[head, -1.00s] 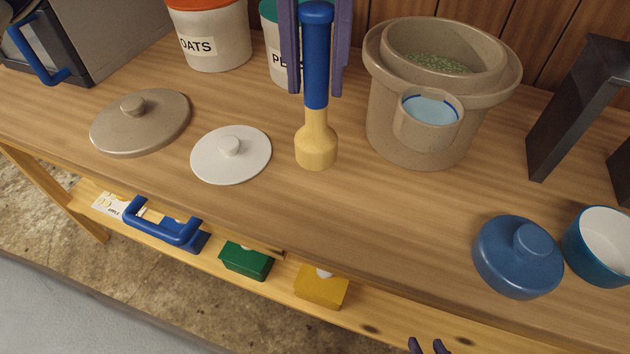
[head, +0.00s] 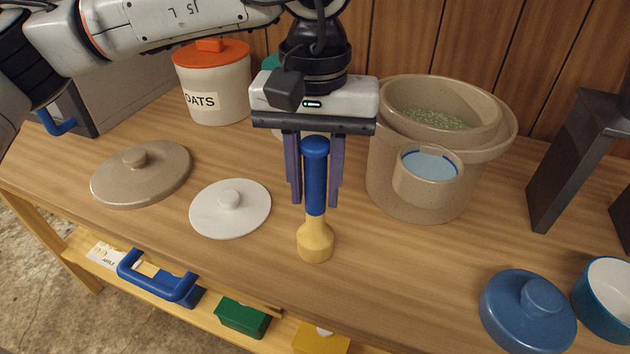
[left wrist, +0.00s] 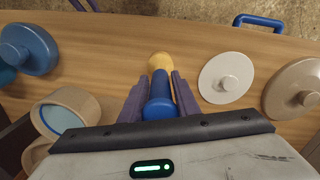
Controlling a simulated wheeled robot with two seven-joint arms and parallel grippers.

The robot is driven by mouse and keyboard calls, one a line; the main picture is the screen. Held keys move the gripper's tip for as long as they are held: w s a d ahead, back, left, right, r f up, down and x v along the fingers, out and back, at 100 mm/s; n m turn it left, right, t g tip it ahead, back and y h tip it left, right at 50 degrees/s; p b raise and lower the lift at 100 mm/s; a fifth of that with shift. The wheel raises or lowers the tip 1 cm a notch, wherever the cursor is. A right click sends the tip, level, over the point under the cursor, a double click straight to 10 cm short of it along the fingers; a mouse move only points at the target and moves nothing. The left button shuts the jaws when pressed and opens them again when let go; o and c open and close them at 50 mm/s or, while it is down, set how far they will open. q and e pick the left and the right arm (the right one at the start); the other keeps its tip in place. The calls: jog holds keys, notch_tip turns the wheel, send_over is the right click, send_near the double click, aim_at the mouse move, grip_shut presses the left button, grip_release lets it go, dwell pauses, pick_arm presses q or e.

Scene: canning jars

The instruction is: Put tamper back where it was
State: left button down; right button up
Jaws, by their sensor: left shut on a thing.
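The tamper has a blue handle (head: 316,185) and a pale yellow wooden base (head: 316,243). It stands upright in the middle of the head view. My left gripper (head: 315,196) points down, with its two purple fingers shut on the blue handle from either side. The left wrist view also shows the tamper (left wrist: 159,107) between the fingers, its yellow end toward the front of the bench. I cannot tell whether the base touches the wooden bench (head: 400,270) or hangs just above it.
A stoneware crock (head: 410,190) with a side cup stands right of the tamper. A white lid (head: 245,215) and a tan lid (head: 160,183) lie left. A blue lid (head: 520,315) and bowl (head: 590,310) sit front right. The oats jar (head: 225,95) stands behind.

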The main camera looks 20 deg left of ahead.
pick_arm(q)
jog(key=c, duration=1.4)
grip_release()
jog(key=shift+o, duration=0.2)
notch_tip(320, 180, up, 12)
jog(key=shift+r+p, duration=0.15)
jog(key=shift+p, duration=0.7)
